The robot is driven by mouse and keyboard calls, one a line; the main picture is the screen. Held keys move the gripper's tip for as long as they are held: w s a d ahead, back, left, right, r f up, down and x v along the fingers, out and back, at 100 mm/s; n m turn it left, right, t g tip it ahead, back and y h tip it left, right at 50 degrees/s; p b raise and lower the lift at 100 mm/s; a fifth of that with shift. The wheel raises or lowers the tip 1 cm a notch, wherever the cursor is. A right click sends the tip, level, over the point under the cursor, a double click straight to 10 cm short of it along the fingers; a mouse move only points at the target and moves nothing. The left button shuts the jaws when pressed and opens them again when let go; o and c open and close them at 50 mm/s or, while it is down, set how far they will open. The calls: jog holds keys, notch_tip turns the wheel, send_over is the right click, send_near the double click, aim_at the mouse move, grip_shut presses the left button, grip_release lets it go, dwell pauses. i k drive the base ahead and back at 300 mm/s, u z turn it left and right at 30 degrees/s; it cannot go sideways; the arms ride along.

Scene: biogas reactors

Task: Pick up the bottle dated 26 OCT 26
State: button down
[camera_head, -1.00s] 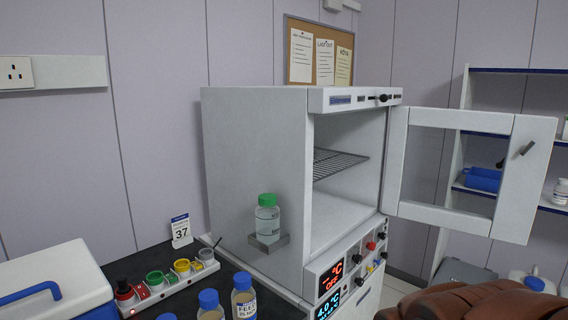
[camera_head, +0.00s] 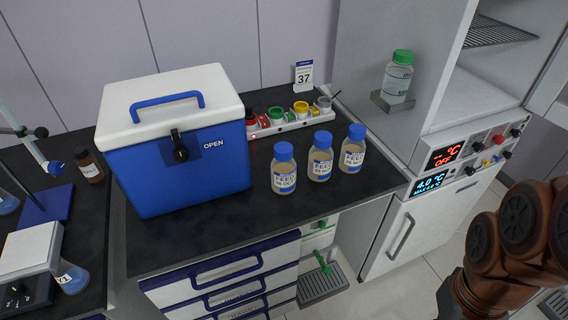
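Three blue-capped bottles with FEED labels stand upright in a row on the dark worktop: a left bottle (camera_head: 284,170), a middle bottle (camera_head: 319,158) and a right bottle (camera_head: 352,149). A date line sits under FEED on each label. The print is too small to read surely; the left one seems to show OCT. My brown arm shows at the lower right, apart from the bottles. My gripper is out of view.
A blue cool box (camera_head: 190,165) with white lid stands left of the bottles. A rack of coloured cups (camera_head: 290,125) is behind them. A green-capped bottle (camera_head: 396,80) sits on a small shelf on the open incubator's side (camera_head: 365,50). Worktop (camera_head: 225,232) in front is clear.

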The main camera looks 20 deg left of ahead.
aim_at(283, 165)
jog(key=z, duration=0.05)
jog(key=k, duration=1.05)
jog(key=u, duration=1)
jog(key=i, duration=0.7)
jog(key=u, duration=0.45)
